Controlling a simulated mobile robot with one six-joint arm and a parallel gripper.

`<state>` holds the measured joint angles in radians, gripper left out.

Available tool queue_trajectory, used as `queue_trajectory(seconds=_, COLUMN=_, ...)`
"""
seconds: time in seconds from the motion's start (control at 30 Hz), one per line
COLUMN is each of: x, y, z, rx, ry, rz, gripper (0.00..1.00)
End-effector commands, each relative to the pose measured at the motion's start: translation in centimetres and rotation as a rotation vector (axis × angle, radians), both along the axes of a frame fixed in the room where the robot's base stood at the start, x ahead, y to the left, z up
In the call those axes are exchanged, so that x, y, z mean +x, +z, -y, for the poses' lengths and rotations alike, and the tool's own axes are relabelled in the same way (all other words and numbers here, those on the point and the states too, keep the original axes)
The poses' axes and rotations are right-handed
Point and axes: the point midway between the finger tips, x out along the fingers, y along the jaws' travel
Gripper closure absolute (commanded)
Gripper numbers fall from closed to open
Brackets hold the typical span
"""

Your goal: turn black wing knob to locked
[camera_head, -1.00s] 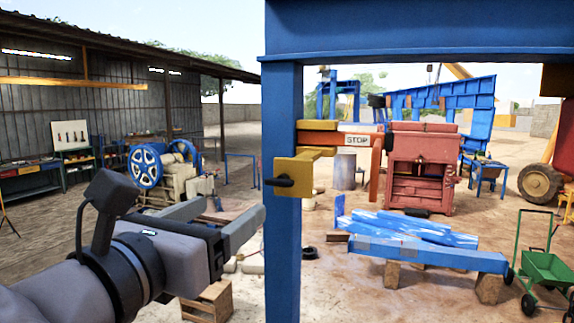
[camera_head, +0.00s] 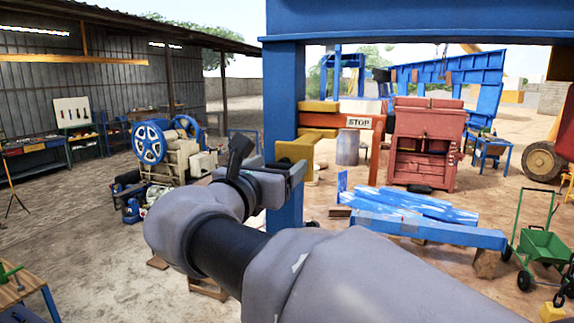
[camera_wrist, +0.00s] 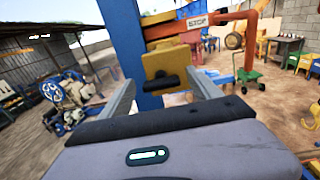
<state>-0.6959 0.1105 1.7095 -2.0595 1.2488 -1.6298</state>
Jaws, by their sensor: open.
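The black wing knob (camera_wrist: 161,83) sits on the front of a yellow block (camera_wrist: 171,65) fixed to the blue post (camera_wrist: 125,35). In the wrist view its bar lies roughly level. My gripper (camera_wrist: 162,88) is open, with one finger to either side of the knob and the knob apparently ahead of the fingertips. I cannot tell any contact. In the head view the yellow block (camera_head: 295,150) shows beyond my gripper (camera_head: 285,170), and my wrist hides the knob.
An orange arm with a STOP sign (camera_head: 359,122) reaches right from the post (camera_head: 285,110). A red jaw crusher (camera_head: 425,140) stands behind. Blue-wrapped beams (camera_head: 425,215) lie at right, near a green cart (camera_head: 543,245).

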Motion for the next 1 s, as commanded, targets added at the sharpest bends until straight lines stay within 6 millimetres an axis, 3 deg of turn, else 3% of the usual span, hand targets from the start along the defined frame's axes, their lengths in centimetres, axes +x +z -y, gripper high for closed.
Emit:
queue_trajectory(seconds=0.07, x=-0.02, y=-0.01, z=-0.01, rx=0.000, ry=0.000, rz=0.000, gripper=0.27)
queue_trajectory(seconds=0.3, x=-0.05, y=0.00, z=-0.02, rx=0.000, ry=0.000, rz=0.000, gripper=0.74)
queue_trajectory(seconds=0.4, x=-0.05, y=-0.01, z=-0.01, rx=0.000, ry=0.000, rz=0.000, gripper=0.90)
queue_trajectory(seconds=0.67, x=-0.06, y=-0.16, z=0.01, rx=0.036, ry=-0.001, rz=0.013, gripper=0.90)
queue_trajectory(seconds=1.0, x=-0.09, y=-0.58, z=0.13, rx=0.260, ry=-0.001, rz=0.094, gripper=0.90)
